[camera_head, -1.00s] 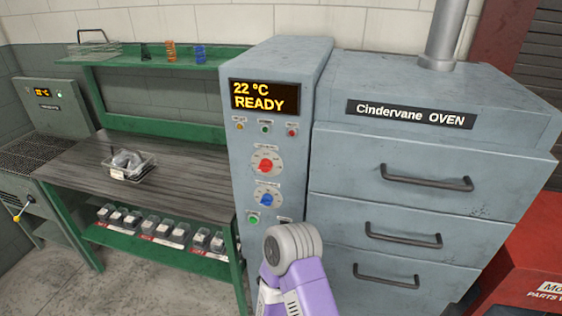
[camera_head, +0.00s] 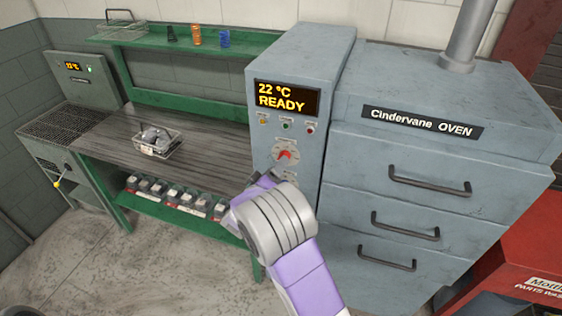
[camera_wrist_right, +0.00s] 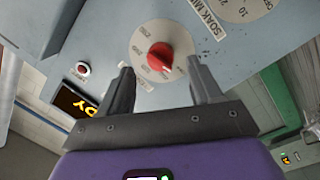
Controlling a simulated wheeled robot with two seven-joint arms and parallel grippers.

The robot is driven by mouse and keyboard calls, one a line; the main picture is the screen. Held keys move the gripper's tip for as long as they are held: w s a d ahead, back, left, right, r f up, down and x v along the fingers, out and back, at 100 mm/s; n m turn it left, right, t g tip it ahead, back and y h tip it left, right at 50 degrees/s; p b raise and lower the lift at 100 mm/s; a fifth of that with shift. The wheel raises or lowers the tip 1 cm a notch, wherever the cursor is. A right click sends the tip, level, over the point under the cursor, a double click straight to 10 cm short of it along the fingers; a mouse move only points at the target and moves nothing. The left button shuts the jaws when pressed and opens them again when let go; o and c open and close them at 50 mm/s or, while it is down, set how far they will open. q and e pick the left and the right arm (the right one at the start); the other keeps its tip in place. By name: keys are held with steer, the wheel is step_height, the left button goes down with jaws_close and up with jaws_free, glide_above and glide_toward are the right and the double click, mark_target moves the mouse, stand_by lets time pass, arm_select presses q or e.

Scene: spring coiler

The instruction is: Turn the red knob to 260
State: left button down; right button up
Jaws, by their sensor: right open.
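The red knob (camera_head: 284,156) sits on a pale round dial on the oven's grey control column, below the display (camera_head: 287,98) reading 22 °C READY. In the right wrist view the red knob (camera_wrist_right: 160,56) shows between and beyond my fingertips, apart from them. My right gripper (camera_wrist_right: 158,84) is open and empty, facing the panel. In the head view my right arm and gripper (camera_head: 258,180) cover the panel below the red knob, hiding the blue knob. The numbers on the dial are too small to read surely. My left gripper is not in view.
The Cindervane oven (camera_head: 430,160) with its drawer handles stands right of the column. A second dial (camera_wrist_right: 245,8) marked SOAK lies beside the knob's dial in the wrist view.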

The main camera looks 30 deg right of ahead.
steer(key=x, duration=0.3)
steer(key=shift+w+d, duration=0.15)
steer(key=shift+w, duration=0.05)
steer(key=c, duration=1)
steer(key=shift+c, duration=0.2)
